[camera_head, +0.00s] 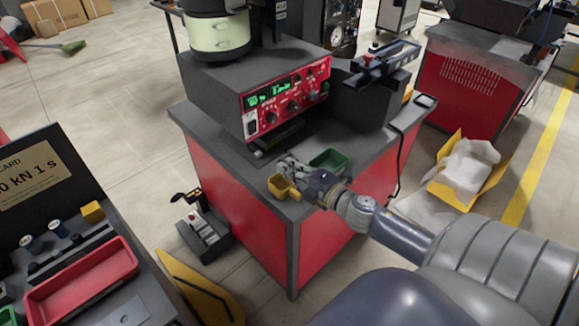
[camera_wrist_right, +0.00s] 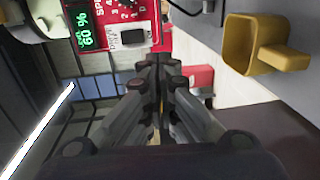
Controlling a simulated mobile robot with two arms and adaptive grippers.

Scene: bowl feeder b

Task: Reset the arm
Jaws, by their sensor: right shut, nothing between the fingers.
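My right arm reaches in from the lower right in the head view, with the right gripper (camera_head: 290,163) above the front part of the red-sided bench (camera_head: 230,185). In the right wrist view the fingers of the right gripper (camera_wrist_right: 157,62) come together, shut and empty. A small yellow cup with a handle (camera_head: 279,189) is beside the gripper on the bench top. It also shows apart from the fingers, at the upper right of the wrist view (camera_wrist_right: 245,45). My left gripper is in neither view.
A red control panel with a green display (camera_head: 285,95) stands behind the gripper, below a bowl feeder (camera_head: 217,35). A green bin (camera_head: 329,160) sits close to the hand. A red tray (camera_head: 85,280) is at lower left. A yellow bin (camera_head: 465,170) stands on the floor at right.

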